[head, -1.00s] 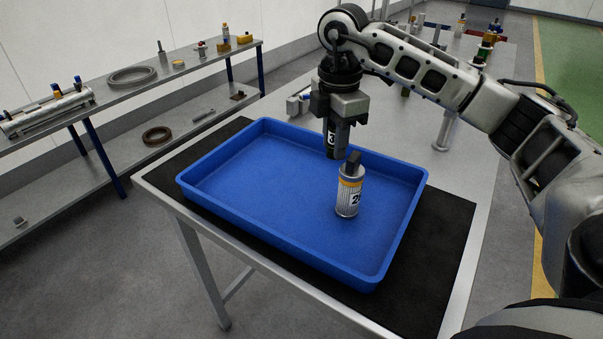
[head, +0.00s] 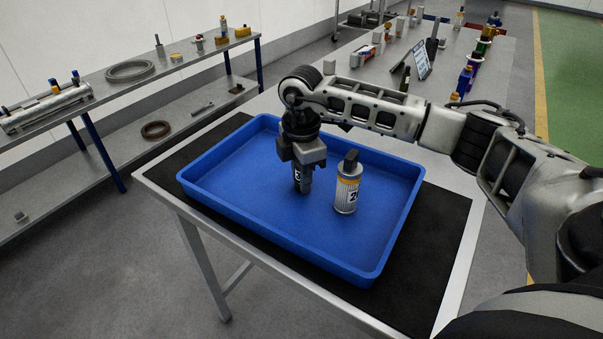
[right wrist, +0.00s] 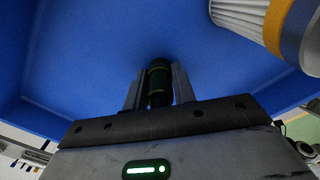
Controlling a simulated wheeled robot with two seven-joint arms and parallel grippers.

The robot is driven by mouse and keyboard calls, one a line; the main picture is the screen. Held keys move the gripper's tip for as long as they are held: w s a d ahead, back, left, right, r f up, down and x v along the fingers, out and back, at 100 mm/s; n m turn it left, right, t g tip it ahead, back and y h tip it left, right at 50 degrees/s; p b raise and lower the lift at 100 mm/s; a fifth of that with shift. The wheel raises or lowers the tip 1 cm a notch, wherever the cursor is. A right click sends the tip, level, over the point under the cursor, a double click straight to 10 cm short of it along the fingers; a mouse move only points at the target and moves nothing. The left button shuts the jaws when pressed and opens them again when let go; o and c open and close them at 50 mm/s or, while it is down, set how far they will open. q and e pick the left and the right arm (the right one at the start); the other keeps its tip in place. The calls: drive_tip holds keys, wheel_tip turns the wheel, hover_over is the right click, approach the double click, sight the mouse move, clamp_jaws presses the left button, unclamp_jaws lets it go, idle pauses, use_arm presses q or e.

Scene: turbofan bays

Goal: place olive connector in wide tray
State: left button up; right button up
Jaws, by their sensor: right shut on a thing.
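The wide tray (head: 398,225) is a blue, shallow, rectangular tray on a black mat. My right gripper (head: 301,188) points down inside the tray's outline, left of a white can. In the right wrist view the gripper (right wrist: 157,95) is shut on the olive connector (right wrist: 158,80), a dark green cylinder with thin yellowish bands. The blue tray floor (right wrist: 85,50) lies behind it. In the head view the connector is hidden by the fingers. I cannot tell whether it touches the tray floor. My left gripper is not in view.
The white can with an orange band (head: 347,192) stands upright in the tray, close to the right of my gripper; it also shows in the right wrist view (right wrist: 245,18). The tray's front left floor is clear. A shelf (head: 130,83) with parts stands at the left.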

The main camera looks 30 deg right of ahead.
drive_tip(key=shift+f, duration=0.1)
drive_tip(key=o, duration=1)
wheel_tip(320, 180, up, 12)
drive_tip(key=shift+r+b, duration=0.15)
drive_tip(key=shift+b, duration=0.35)
